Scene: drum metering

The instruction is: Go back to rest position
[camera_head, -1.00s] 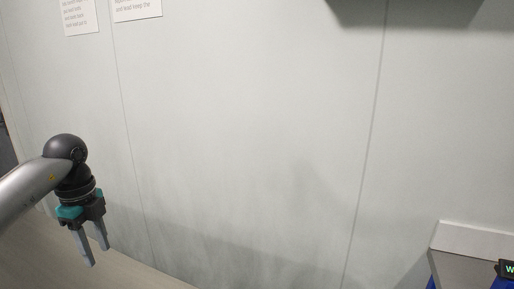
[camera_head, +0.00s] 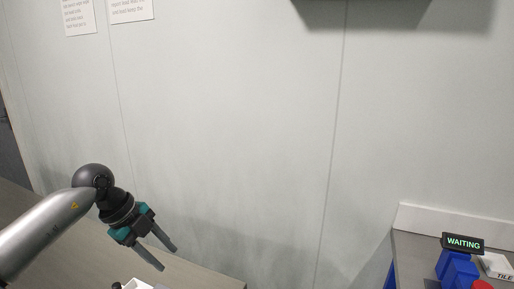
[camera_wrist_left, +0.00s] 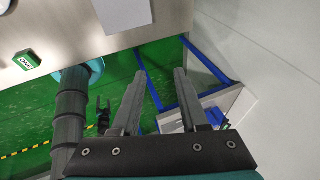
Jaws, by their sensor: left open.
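My left gripper (camera_head: 167,257) comes in from the left in the head view. It is open and empty, its two fingers apart and pointing down to the right. It is in front of the bare wall, over a grey table. In the left wrist view my left gripper (camera_wrist_left: 155,75) shows its two fingers spread with nothing between them. My right gripper cannot be made out in the head view.
A worktop (camera_head: 405,252) at the lower right carries a display reading WAITING (camera_head: 463,243), blue blocks and a red object (camera_head: 481,285). A grey table (camera_head: 195,277) lies at lower left. The wrist view shows a green floor (camera_wrist_left: 35,100) and a small green sign (camera_wrist_left: 27,60).

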